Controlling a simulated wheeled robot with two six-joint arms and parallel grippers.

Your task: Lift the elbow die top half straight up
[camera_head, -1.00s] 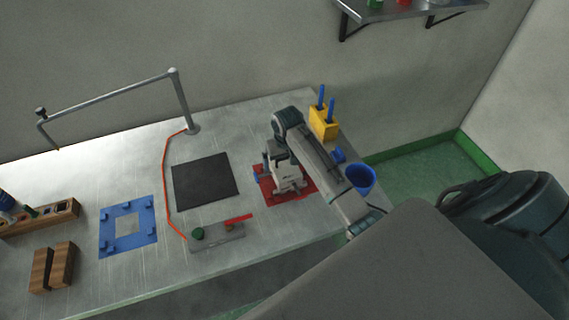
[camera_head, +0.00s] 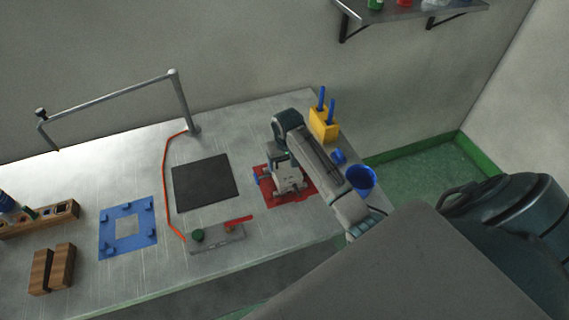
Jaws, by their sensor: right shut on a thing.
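The elbow die (camera_head: 287,189) is a small pale grey block on a red mat (camera_head: 301,196) at the right part of the bench. My right arm reaches over it from the lower right, and my right gripper (camera_head: 279,160) is at the die, shut on its top part. The arm and gripper cover much of the die, so I cannot tell whether its two halves are apart. My left gripper is not in view.
A blue cup (camera_head: 360,177) and a yellow block with blue-handled tools (camera_head: 323,124) stand right of my arm. A black mat (camera_head: 205,181), a grey plate with a red lever (camera_head: 217,238) and a blue frame (camera_head: 127,205) lie to the left.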

